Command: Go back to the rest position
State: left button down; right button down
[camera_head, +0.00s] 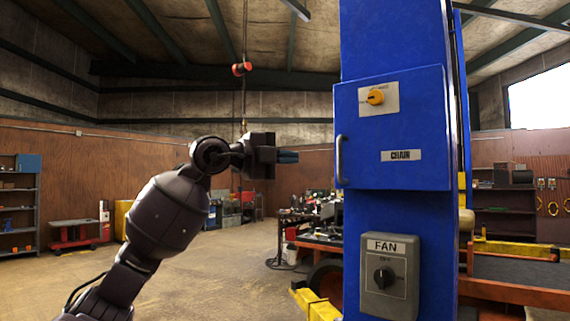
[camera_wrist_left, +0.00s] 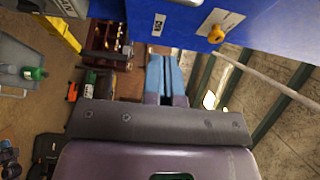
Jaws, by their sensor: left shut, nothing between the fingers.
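My left gripper (camera_head: 289,157) is raised in front of me, left of the blue control box, with its fingers pointing right toward the box's handle side. The left wrist view also shows the closed blue fingers (camera_wrist_left: 164,76). The blue box (camera_head: 400,125) on the post carries a yellow-orange knob (camera_head: 375,97), a CHAIN label (camera_head: 401,155) and a vertical handle (camera_head: 340,159). The box door looks shut. My right gripper is not in view.
Below the box, a grey FAN switch box (camera_head: 389,277) with a black knob is fixed to the blue post (camera_head: 412,212). A cluttered workbench (camera_head: 318,240) stands behind. A red chain hoist (camera_head: 242,69) hangs at the back. Open floor (camera_head: 225,265) lies to the left.

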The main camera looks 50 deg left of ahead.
pick_arm(q)
jog(key=s+d+r+m+t+h, duration=0.15)
jog(key=d+r+m+h, duration=0.25)
jog(key=m+h, duration=0.4)
jog(key=w+a+f+n+t+y, duration=0.1)
jog(key=w+f+n+t+y, duration=0.4)
jog(key=f, duration=0.7)
jog(key=w+f+n+y, duration=0.25)
jog(key=f+n, duration=0.35)
jog(key=f, duration=0.6)
notch_tip(320, 180, down, 25)
jog(key=s+d+n+g+y, duration=0.15)
jog(key=n+g+y, duration=0.25)
jog(key=n+y, duration=0.45)
jog(key=s+d+f+n+g+h, duration=0.1)
jog(key=s+d+f+n+g, duration=0.2)
jog(key=f, duration=0.6)
jog(key=s+d+f+n+g+h, duration=0.1)
jog(key=s+d+f+n, duration=0.1)
jog(key=s+d+f, duration=0.55)
jog(key=s+d+f+n+g, duration=0.2)
jog(key=s+f, duration=0.5)
jog(key=s+d+f+n+g, duration=0.2)
jog(key=s+f, duration=0.5)
jog(key=shift+d, duration=0.25)
